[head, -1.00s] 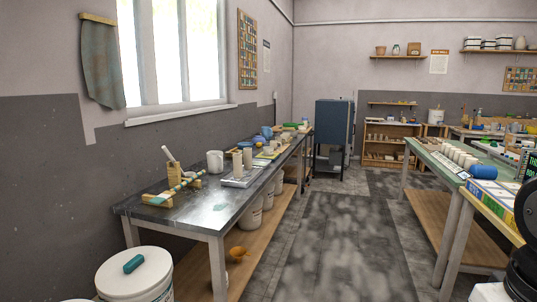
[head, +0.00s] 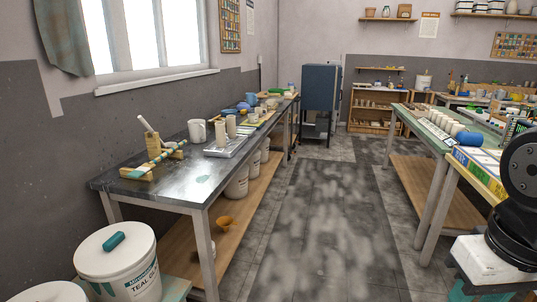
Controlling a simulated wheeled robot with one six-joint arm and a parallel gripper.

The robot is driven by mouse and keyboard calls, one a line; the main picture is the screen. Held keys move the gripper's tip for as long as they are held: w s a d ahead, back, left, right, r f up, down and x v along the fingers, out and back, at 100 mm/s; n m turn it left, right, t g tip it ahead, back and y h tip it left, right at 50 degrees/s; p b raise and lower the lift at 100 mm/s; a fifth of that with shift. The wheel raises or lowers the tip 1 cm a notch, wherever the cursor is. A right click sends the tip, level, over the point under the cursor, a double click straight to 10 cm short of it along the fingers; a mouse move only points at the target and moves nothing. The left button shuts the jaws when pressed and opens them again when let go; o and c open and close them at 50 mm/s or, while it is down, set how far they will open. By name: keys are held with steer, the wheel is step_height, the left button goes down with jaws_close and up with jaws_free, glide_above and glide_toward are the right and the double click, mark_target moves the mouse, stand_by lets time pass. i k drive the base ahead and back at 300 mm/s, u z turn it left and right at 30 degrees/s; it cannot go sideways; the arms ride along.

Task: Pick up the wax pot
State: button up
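I cannot tell for sure which thing is the wax pot. A pale grey-white pot or mug (head: 196,131) stands upright on the dark-topped table at left. More small cups and jars stand farther along that table, too small to tell apart. My gripper is not in view; only part of my arm shows at the right edge.
The dark-topped table (head: 150,190) runs along the left wall, with a banded stick on wooden rests near its front. Lidded buckets (head: 118,262) stand at lower left. A green-topped table (head: 415,127) stands at right. The floor (head: 325,215) between is clear.

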mark_target(253, 119)
steer(key=z, duration=0.3)
steer(key=i, duration=3.7)
steer(key=u, duration=0.45)
steer(key=i, duration=1.3)
steer(key=u, duration=0.15)
